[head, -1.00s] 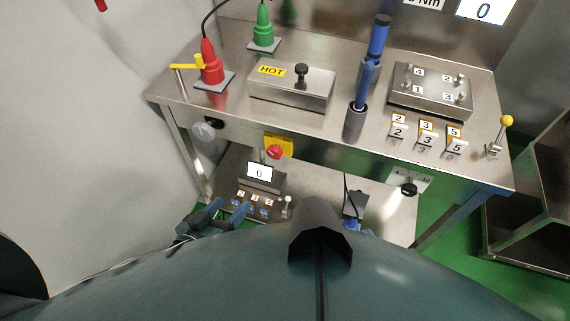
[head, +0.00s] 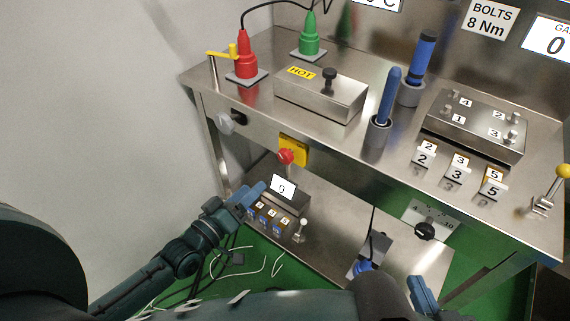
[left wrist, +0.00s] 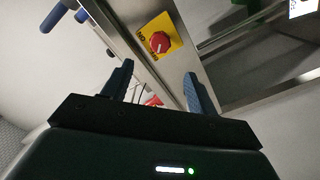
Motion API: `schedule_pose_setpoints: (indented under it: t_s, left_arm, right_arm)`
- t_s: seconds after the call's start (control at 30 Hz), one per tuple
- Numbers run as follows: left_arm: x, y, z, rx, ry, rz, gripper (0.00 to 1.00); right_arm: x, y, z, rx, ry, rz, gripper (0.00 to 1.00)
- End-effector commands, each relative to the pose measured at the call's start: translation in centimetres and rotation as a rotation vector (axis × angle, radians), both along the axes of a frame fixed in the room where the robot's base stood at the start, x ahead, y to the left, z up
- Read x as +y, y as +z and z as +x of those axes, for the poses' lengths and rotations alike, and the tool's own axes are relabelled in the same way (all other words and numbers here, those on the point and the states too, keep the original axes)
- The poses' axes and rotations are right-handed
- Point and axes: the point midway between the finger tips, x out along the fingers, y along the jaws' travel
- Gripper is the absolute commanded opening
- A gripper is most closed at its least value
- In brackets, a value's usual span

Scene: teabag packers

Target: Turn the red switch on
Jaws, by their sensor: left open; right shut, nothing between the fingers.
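The red switch (head: 287,156) is a round red knob on a yellow plate (head: 297,148) on the bench's front face. In the left wrist view the red knob (left wrist: 159,42) sits on its yellow plate with dark lettering, beyond and between my open fingertips. My left gripper (head: 251,192) is open and empty, below and left of the switch in the head view, apart from it. Its two blue fingers also show in the left wrist view (left wrist: 159,74). My right gripper (head: 422,292) is low at the bottom right, shut and empty, partly cut off by my body.
A grey knob (head: 226,122) juts from the bench front left of the switch. A small display box (head: 284,186) with buttons stands on the lower shelf near my left gripper. A black dial (head: 425,231) is further right. The steel bench top (head: 345,136) overhangs the switch.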

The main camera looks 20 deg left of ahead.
Motion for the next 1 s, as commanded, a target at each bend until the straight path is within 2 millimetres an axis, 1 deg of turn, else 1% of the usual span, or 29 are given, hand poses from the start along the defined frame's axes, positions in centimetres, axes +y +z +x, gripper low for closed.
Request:
schedule_pose_setpoints:
  t_s: [0.17,0.4,0.6,0.7,0.8,1.0]
  left_arm:
    - [-1.0,0.1,2.7,-0.005,0.001,-0.001,0.59]
    - [-2.8,0.0,7.6,-0.003,0.0,0.0,0.59]
    - [-3.9,0.0,10.5,-0.002,0.0,0.0,0.59]
    - [-4.2,0.0,11.3,-0.001,-0.001,0.001,0.59]
    - [-4.3,0.0,11.7,0.0,-0.001,0.002,0.59]
    - [-4.4,0.0,11.8,0.0,-0.001,0.002,0.59]
  right_arm:
    - [-0.1,0.0,-0.1,-0.01,-0.002,-0.002,0.0]
    - [-0.2,-0.2,-0.1,-0.026,-0.002,-0.01,0.0]
    - [0.1,-0.7,0.0,-0.021,0.009,-0.021,0.0]
    - [0.1,-0.9,0.0,-0.021,0.013,-0.025,0.0]
    - [0.2,-0.9,0.0,-0.019,0.014,-0.026,0.0]
    - [0.2,-0.9,0.0,-0.018,0.015,-0.027,0.0]
